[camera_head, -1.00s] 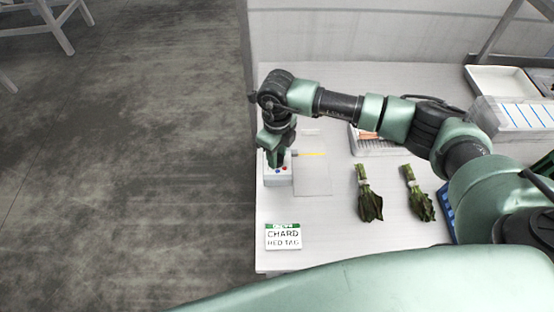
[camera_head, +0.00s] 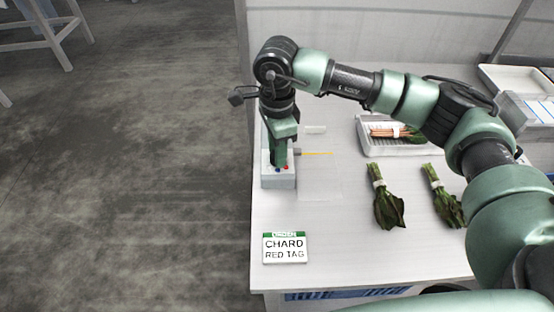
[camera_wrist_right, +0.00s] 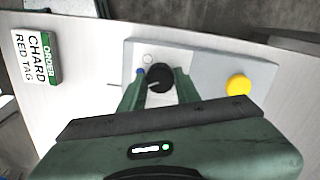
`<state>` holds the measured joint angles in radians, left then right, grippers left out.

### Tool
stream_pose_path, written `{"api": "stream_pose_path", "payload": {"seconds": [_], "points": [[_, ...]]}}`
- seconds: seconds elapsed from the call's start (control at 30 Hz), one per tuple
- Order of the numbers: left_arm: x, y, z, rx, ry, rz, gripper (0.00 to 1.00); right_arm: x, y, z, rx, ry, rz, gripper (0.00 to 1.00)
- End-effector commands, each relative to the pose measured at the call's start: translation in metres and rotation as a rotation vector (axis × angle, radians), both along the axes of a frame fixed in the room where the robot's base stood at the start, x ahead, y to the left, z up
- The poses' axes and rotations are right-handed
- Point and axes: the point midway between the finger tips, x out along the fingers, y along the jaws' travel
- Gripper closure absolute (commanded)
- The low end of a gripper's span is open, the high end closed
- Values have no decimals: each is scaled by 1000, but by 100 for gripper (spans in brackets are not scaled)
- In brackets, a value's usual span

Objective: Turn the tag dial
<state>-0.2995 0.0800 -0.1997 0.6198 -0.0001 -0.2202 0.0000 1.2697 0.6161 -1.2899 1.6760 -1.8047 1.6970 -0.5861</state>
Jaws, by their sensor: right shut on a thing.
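The tag dial is a black round knob (camera_wrist_right: 160,78) on a light grey box (camera_head: 279,182); the box also shows in the right wrist view (camera_wrist_right: 205,65). A pale line on the knob points to the lower left in that view. A white spot and a blue spot lie beside the knob. My right gripper (camera_wrist_right: 161,83) points down at the box with its green fingers on either side of the knob, shut on it. In the head view the right gripper (camera_head: 279,160) hides the knob. My left gripper is not in view.
A yellow button (camera_wrist_right: 238,85) is on the same box. An order card reading "CHARD RED TAG" (camera_head: 285,248) stands near the table's front left. Two leafy bunches (camera_head: 388,202) (camera_head: 442,198) lie to the right. A white tray (camera_head: 378,150) holds another bunch behind them.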

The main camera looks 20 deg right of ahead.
Motion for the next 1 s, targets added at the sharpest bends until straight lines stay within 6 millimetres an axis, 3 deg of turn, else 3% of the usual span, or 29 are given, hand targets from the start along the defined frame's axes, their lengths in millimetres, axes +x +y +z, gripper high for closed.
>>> {"api": "stream_pose_path", "payload": {"seconds": [0.1, 0.4, 1.0], "points": [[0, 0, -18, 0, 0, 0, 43, 2, 0, -3, 1, -8, 86, 100], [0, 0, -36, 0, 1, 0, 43, 1, 0, 0, 1, -6, 241, 100], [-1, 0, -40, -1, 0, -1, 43, 2, 0, 3, 2, -7, 299, 100]]}}
